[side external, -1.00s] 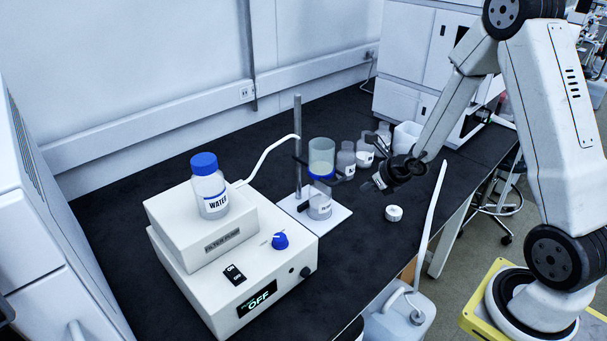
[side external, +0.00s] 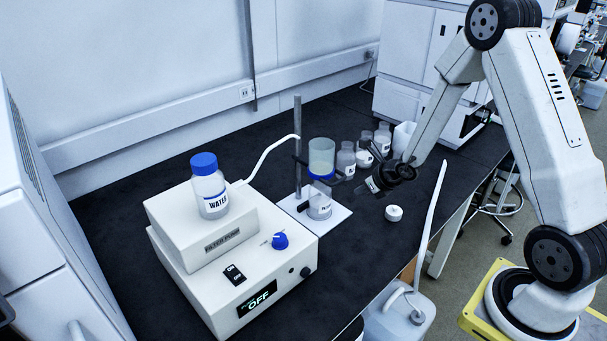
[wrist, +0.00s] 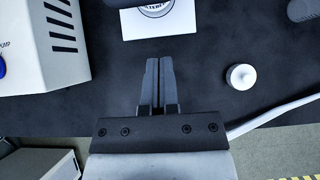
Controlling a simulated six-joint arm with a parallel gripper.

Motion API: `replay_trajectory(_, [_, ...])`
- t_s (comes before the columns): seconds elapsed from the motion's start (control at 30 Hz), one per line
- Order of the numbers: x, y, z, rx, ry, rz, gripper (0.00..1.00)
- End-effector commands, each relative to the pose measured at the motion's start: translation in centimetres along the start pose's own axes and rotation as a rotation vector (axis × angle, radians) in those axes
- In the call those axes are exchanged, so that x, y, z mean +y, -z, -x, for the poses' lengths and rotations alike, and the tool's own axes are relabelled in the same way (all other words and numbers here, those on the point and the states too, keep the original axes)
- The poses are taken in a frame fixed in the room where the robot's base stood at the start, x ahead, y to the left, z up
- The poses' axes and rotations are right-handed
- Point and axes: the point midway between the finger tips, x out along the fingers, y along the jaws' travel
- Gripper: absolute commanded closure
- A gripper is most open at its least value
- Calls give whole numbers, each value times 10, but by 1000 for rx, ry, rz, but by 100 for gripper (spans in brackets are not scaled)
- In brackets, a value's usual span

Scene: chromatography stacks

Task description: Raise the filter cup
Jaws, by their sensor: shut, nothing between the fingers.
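The filter cup (side external: 321,155) is a clear cylinder with a blue band at its base. It is held on a stand with a metal rod (side external: 298,140) and stands above a labelled clear vessel (side external: 319,205) on a white base plate (side external: 343,215). My gripper (side external: 368,187) is to the right of the cup and lower than it, apart from it. In the wrist view my gripper (wrist: 158,62) has its two fingers together with nothing between them. The vessel's label (wrist: 158,8) and part of the white plate (wrist: 184,22) show at the top there.
A filter pump box (side external: 240,265) with a water bottle (side external: 210,190) stands at the left, its display reading OFF. Several bottles (side external: 346,158) stand behind the cup. A small white cap (side external: 394,213) lies right of the plate. A white tube (side external: 433,220) hangs over the bench edge.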

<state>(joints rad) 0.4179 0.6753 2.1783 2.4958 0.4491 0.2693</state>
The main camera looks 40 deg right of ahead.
Motion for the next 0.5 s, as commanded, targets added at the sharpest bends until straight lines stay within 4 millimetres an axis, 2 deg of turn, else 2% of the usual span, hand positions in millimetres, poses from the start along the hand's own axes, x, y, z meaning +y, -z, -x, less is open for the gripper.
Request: replay_trajectory(0.5, [0,0,-53,0,0,0,100])
